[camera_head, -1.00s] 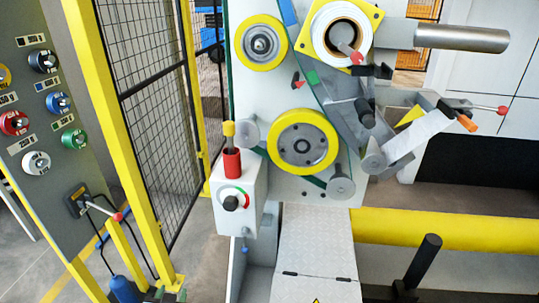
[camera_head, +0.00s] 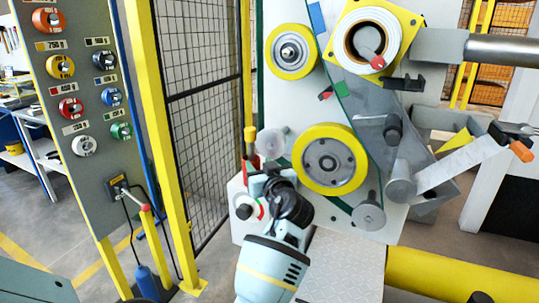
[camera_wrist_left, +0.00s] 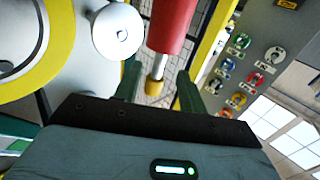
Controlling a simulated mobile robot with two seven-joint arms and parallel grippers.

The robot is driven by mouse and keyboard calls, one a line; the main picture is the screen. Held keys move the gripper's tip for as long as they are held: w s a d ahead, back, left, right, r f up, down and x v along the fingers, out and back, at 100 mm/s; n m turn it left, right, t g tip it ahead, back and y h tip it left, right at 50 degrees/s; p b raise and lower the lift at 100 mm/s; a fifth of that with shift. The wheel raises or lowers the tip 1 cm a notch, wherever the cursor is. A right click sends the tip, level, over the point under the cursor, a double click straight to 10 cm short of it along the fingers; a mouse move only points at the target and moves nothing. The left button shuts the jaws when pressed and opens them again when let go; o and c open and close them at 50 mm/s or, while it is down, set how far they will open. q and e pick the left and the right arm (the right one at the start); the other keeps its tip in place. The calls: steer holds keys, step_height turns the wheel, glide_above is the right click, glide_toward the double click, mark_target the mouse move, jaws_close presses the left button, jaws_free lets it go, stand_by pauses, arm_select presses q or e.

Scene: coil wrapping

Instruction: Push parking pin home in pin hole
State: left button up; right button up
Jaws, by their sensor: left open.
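A red cylinder (camera_head: 252,163) with a thin shaft and a yellow cap (camera_head: 250,133) stands upright on the white control box (camera_head: 242,224); it looks like the parking pin, but I cannot be sure. My left gripper (camera_head: 264,172) is open in front of the red part and partly hides it. In the left wrist view, which is upside down, the yellow cap (camera_wrist_left: 155,88) shows between my two fingers, with the red cylinder (camera_wrist_left: 172,25) beyond. I see no contact and cannot judge the depth. I cannot make out a pin hole. My right gripper is not in view.
The machine's yellow-rimmed wheel (camera_head: 329,158) and a pale roller (camera_head: 271,143) are close to the gripper's right. A knob (camera_head: 244,208) is on the box front.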

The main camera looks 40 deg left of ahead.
mark_target(252, 153)
arm_select(q)
steer(key=shift+w+a+r, duration=0.1)
steer(key=shift+a, duration=0.45)
steer(key=shift+x, duration=0.75)
steer(key=shift+w+a+p, duration=0.15)
steer(key=shift+a+p, duration=0.05)
steer(key=shift+p, duration=0.1)
steer(key=shift+w+a+r, duration=0.1)
steer(key=shift+a+r, duration=0.05)
steer(key=shift+a, duration=0.1)
steer(key=p+x, duration=0.1)
steer(key=x, duration=0.2)
steer(key=shift+w+a+r, duration=0.1)
steer(key=shift+a+r, duration=0.05)
steer(key=shift+w+a, duration=0.25)
steer(key=shift+a, duration=0.2)
steer(key=shift+c, duration=0.4)
jaws_close()
